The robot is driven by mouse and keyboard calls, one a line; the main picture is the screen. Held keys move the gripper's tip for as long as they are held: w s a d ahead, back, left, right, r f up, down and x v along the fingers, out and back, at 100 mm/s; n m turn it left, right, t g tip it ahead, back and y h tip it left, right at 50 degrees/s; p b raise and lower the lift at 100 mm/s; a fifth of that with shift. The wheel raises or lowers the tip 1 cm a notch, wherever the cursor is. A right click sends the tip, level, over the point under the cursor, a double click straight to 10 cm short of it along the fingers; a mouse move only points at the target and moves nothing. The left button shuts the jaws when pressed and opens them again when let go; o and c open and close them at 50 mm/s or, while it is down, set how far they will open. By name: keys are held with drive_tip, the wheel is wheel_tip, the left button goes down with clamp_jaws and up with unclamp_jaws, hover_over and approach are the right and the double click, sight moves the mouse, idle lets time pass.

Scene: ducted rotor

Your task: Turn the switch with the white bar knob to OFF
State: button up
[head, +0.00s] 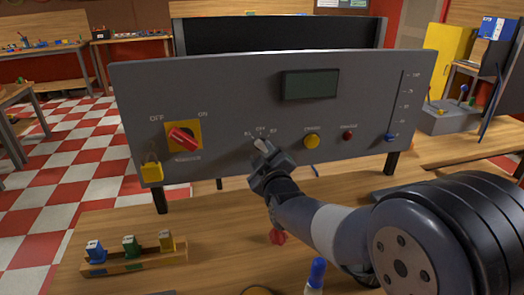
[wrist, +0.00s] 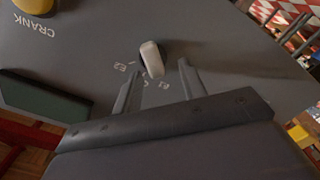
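The white bar knob (head: 260,145) is on the lower middle of the grey panel, under the labels E1, OFF and E2. In the wrist view the knob (wrist: 152,58) shows close up, and its bar appears to point towards the E1 side. My gripper (head: 266,156) is at the panel in front of the knob, hiding its lower part in the head view. In the wrist view my gripper (wrist: 160,64) is open, with one finger on each side of the knob and visible gaps. The OFF label is partly hidden in the wrist view.
The panel (head: 220,95) also carries a red master switch (head: 183,137), a yellow padlock (head: 151,168), a yellow crank button (head: 311,142), a small red button (head: 348,135), a slider (head: 390,137) and a dark display (head: 310,85). A block rack (head: 130,262) stands on the bench.

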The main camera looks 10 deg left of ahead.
drive_tip(key=shift+w+d, duration=0.15)
drive_tip(key=shift+w, duration=0.7)
drive_tip(key=shift+c, duration=0.3)
clamp_jaws()
